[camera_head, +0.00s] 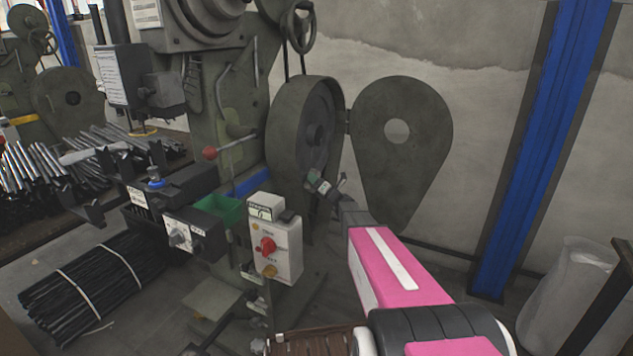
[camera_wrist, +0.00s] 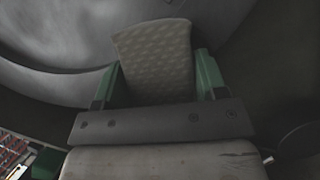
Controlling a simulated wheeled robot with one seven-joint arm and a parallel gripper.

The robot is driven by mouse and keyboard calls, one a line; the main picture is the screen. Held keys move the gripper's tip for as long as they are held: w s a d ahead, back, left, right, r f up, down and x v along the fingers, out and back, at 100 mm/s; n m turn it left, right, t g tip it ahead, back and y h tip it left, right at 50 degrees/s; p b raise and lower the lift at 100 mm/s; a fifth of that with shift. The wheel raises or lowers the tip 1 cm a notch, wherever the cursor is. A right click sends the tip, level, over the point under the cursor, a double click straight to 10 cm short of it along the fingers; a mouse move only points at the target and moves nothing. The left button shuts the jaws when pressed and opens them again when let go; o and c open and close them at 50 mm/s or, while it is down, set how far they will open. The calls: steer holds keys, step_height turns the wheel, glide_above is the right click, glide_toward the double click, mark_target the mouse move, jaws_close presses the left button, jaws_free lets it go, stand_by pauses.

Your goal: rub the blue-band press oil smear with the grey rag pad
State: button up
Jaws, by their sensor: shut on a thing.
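The press with a blue band (camera_head: 254,183) stands left of centre in the head view. My gripper (camera_head: 325,186) is in front of the lower part of its round wheel housing (camera_head: 283,125). In the wrist view its green fingers are shut on the grey rag pad (camera_wrist: 157,62), a pale, dimpled pad that sticks out past the fingertips. Behind the pad is a grey curved metal surface (camera_wrist: 60,38). I cannot tell whether the pad touches it. I cannot make out the oil smear in either view.
An open teardrop-shaped cover (camera_head: 420,140) hangs just right of my gripper. A control box (camera_head: 276,250) with a red knob and a green bin (camera_head: 217,209) are to its left. A blue post (camera_head: 545,130) stands at the right. Bundled rods (camera_head: 95,285) lie on the floor at left.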

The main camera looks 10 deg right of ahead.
mark_target(320, 176)
steer(key=shift+s+a, duration=0.8)
steer(key=shift+s, duration=0.15)
steer(key=shift+w+d, duration=0.8)
steer(key=shift+w, duration=0.25)
steer(key=shift+w+d, duration=0.8)
steer(key=shift+w, duration=0.3)
steer(key=shift+w+d, duration=0.8)
steer(key=shift+w, duration=0.25)
steer(key=shift+s, duration=0.1)
steer(key=shift+s+a, duration=0.8)
steer(key=shift+s, duration=0.25)
steer(key=shift+s+a, duration=0.75)
steer(key=shift+s, duration=0.3)
steer(key=shift+s+a, duration=0.8)
steer(key=shift+s, duration=0.25)
steer(key=s+d, duration=0.3)
steer(key=d, duration=0.2)
steer(key=shift+s, duration=0.2)
